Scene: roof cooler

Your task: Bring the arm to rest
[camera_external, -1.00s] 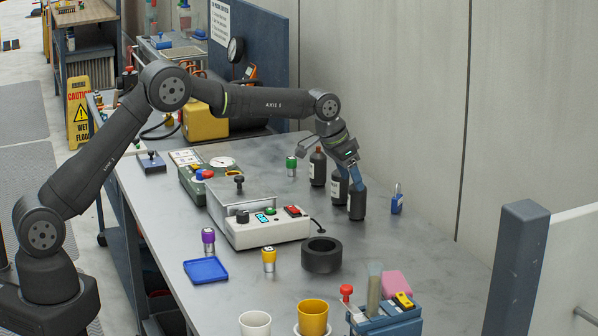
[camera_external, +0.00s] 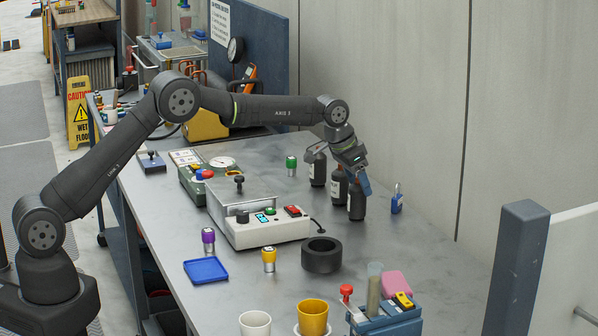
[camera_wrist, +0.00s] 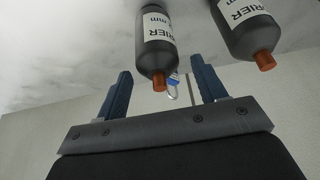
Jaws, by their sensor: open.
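My gripper (camera_external: 364,186) is at the far side of the bench, at the top of the nearest dark bottle (camera_external: 356,207) in the external view. In the wrist view its two blue fingers (camera_wrist: 160,76) are wide apart, with nothing visibly clamped between them. A labelled bottle (camera_wrist: 157,45) with a copper cap shows ahead, its cap between the finger lines. I cannot tell whether a finger touches it. My arm is stretched out over the bench.
Two more dark bottles, a middle one (camera_external: 338,188) and a far one (camera_external: 317,170), stand close by. A blue padlock (camera_external: 397,204) is to the right. A control box (camera_external: 268,231), a black ring (camera_external: 322,256) and a blue caddy (camera_external: 388,320) stand nearer. The wall is behind.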

